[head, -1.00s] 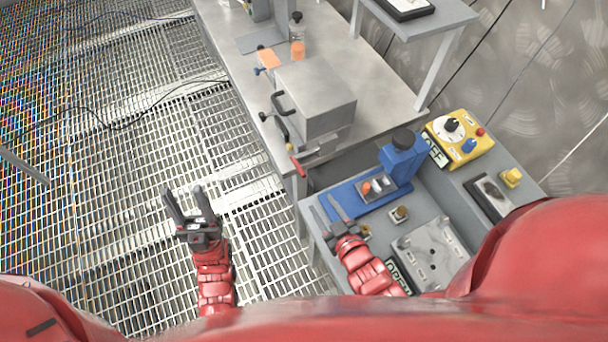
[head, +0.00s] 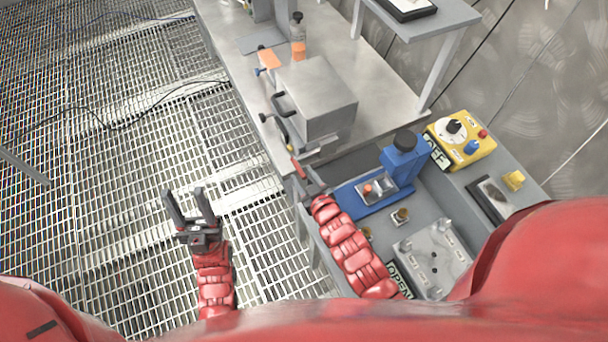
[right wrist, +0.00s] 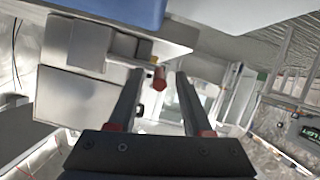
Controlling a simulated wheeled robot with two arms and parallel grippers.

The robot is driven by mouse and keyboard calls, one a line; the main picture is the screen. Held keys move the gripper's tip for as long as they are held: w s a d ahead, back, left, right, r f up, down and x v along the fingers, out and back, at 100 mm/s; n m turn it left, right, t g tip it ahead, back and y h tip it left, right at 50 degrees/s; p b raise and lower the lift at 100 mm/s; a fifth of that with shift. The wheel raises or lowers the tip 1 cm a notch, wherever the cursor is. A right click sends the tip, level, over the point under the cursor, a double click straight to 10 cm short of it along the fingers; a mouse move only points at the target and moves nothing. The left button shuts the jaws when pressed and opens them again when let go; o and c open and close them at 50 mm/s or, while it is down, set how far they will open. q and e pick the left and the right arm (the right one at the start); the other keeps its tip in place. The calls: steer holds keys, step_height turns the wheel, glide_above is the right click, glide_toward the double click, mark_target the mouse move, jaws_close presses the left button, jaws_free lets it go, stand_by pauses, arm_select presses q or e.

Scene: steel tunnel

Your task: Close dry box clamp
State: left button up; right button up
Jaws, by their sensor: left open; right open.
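The dry box (head: 318,95) is a grey metal box on the steel table, with a black handle (head: 279,106) on its left face. A clamp lever with a red end (head: 298,168) sticks out from its near lower side. My right gripper (head: 307,183) is at that red end, its fingers small and partly hidden in the head view. In the right wrist view its open fingers (right wrist: 160,74) have the red lever end (right wrist: 159,80) in the gap between them, with no clear contact. My left gripper (head: 184,192) is open and empty above the floor grating.
A blue fixture (head: 400,160) and a grey plate (head: 432,258) sit on the grey bench close right of my right arm. A yellow control box (head: 460,140) stands behind. Orange-topped items (head: 298,48) stand beyond the dry box. The left side is open grating.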

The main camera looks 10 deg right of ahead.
jaws_close()
stand_by(1.4)
